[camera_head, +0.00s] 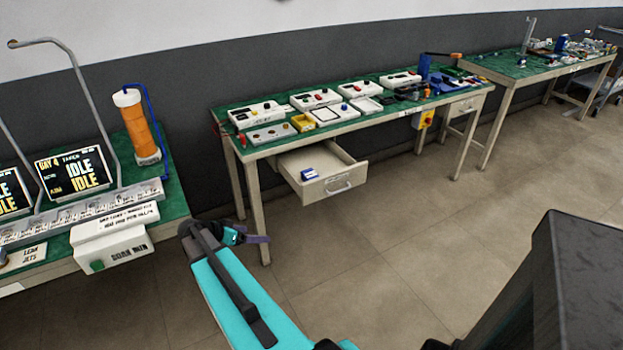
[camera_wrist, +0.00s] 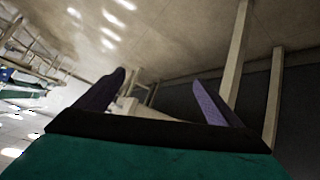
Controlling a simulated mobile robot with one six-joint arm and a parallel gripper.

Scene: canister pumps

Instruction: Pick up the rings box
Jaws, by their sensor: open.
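I cannot read any label that marks the rings box. A small blue and white box (camera_head: 309,174) lies in the open drawer (camera_head: 342,184) of the middle bench, and it may be the rings box. In the head view my gripper (camera_head: 258,238) is in front of that bench's left leg, lower in the picture than the drawer. In the wrist view my gripper (camera_wrist: 160,82) shows two purple fingers spread apart with nothing between them. The small box is not clearly visible in the wrist view.
The middle bench (camera_head: 395,113) has a green top with several white trays and a yellow bin (camera_head: 303,123). A left bench holds screens (camera_head: 74,172) and an orange canister (camera_head: 138,128). Another bench (camera_head: 520,65) stands far right. The floor (camera_head: 390,225) in front is clear.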

